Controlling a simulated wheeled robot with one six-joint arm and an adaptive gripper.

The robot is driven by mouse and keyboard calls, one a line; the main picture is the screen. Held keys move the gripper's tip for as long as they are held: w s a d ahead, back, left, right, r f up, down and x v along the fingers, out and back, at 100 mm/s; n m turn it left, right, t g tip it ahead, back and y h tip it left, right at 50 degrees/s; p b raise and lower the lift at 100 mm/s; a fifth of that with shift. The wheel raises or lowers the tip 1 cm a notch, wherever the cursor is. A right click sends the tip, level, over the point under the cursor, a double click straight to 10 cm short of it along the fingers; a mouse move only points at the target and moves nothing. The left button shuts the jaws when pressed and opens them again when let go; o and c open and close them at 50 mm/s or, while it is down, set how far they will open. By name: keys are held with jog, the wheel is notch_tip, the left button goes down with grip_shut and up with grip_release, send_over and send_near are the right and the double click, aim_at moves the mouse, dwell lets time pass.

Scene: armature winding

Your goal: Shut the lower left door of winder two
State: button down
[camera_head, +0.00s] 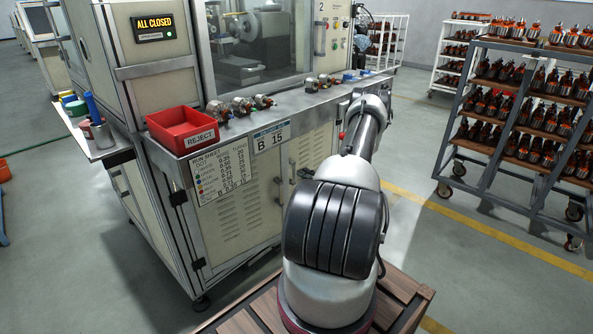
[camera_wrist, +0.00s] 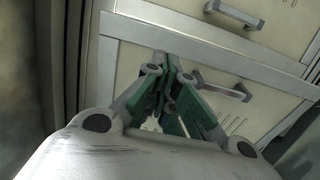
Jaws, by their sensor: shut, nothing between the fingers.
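Winder two (camera_head: 305,20), marked with a 2, fills the middle of the head view. Its left front cabinet door (camera_head: 243,217), under the run sheet, looks flush, and so does the right front door (camera_head: 310,150). In the wrist view, my gripper (camera_wrist: 165,62) has its green fingers together and empty, in front of a pale lower panel (camera_wrist: 255,118) with a bar handle (camera_wrist: 238,92). An upper panel (camera_wrist: 180,12) has a similar handle. I cannot tell which door these panels are, or whether the fingers touch. My gripper is hidden in the head view.
A display (camera_head: 154,28) reads ALL CLOSED. A red reject bin (camera_head: 183,128) and several small parts sit on the worktop ledge (camera_head: 290,100). Loaded racks (camera_head: 525,110) stand at the right. Floor between rack and winder is clear.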

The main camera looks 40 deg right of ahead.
aim_at(283, 158)
jog(key=w, duration=0.4)
jog(key=w+d, duration=0.1)
jog(key=w, duration=0.7)
jog(key=shift+w+d, duration=0.15)
jog(key=shift+w, duration=0.1)
